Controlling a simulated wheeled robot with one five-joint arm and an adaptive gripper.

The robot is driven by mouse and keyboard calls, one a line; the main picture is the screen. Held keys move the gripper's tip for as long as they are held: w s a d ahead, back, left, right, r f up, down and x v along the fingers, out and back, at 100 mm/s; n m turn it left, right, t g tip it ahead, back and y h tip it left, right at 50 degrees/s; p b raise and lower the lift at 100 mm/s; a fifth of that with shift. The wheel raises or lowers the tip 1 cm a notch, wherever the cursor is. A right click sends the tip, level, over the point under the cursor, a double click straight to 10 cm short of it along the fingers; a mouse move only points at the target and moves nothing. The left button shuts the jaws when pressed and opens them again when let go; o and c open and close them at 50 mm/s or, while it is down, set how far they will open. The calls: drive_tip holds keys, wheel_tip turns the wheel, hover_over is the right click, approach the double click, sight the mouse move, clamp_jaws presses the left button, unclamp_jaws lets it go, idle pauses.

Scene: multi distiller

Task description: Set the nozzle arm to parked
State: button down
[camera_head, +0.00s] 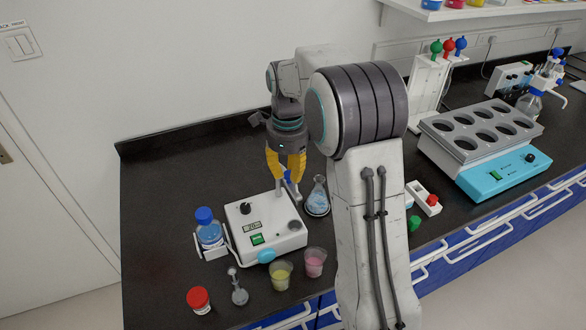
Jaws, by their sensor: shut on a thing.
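A white dispenser unit (262,226) stands on the dark bench, left of my arm. It has a black knob, a small display, a green switch and a blue knob at its front. Its nozzle arm (291,188), with a blue part, rises at the back right of the unit. My gripper (285,178), with yellow fingers, points down over it and is shut on the nozzle arm. The fingers partly hide the upper part of the nozzle arm, so its exact angle is hard to tell.
A blue-capped bottle (209,232) stands at the unit's left and a flask (317,197) at its right. A yellow cup (281,275), a pink cup (315,262) and a red-capped jar (198,299) stand in front. A multi-well heater (483,150) is at the right. The back left bench is clear.

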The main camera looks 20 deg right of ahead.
sight(286, 173)
drive_tip(key=shift+a+m, duration=0.25)
drive_tip(key=shift+m, duration=0.25)
drive_tip(key=c, duration=1)
unclamp_jaws()
drive_tip(key=shift+w+a, duration=0.1)
drive_tip(key=shift+c, duration=0.2)
wheel_tip(286, 173, up, 12)
idle(0.4)
